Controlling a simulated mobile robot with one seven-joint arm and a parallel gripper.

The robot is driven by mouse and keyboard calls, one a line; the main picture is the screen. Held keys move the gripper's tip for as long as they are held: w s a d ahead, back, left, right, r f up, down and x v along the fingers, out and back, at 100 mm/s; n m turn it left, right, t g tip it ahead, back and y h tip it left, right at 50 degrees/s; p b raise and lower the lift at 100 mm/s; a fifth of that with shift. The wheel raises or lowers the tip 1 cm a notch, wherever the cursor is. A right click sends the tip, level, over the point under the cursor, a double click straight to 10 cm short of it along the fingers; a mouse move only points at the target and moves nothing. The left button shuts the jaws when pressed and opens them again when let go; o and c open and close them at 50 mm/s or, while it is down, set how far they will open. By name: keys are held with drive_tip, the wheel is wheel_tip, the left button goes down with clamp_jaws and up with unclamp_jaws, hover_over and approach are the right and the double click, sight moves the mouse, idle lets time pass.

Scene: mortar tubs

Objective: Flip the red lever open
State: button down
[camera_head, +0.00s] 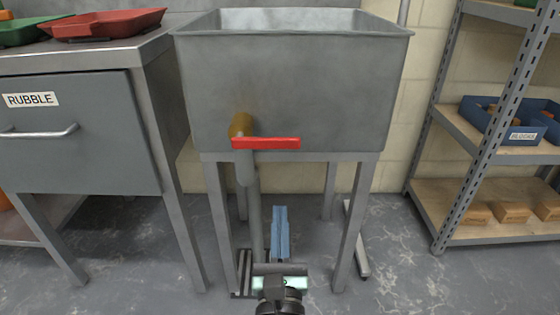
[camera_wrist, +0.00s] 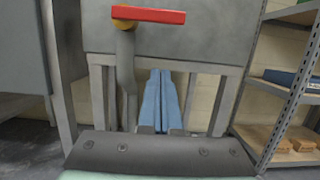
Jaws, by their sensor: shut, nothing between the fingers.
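The red lever (camera_head: 266,143) is a flat bar lying level, pointing right from a brass valve (camera_head: 240,124) on the front of a grey metal tub (camera_head: 290,85). A grey spout (camera_head: 244,172) hangs below the valve. In the wrist view the red lever (camera_wrist: 150,15) is near the top edge, above and slightly left of my gripper. My gripper (camera_head: 280,210) has blue fingers, shut and empty. It is below the lever and apart from it, in front of the tub's legs. The fingers also show in the wrist view (camera_wrist: 160,76).
A grey bench with a drawer (camera_head: 80,130) labelled RUBBLE stands left, with a red tray (camera_head: 105,25) on top. A metal shelf (camera_head: 470,130) with a blue bin (camera_head: 515,125) and bricks stands right. Tub legs (camera_head: 350,225) flank my gripper.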

sight(266, 139)
drive_tip(key=w+r+p, duration=0.6)
drive_tip(key=w, duration=0.1)
drive_tip(key=shift+w, duration=0.4)
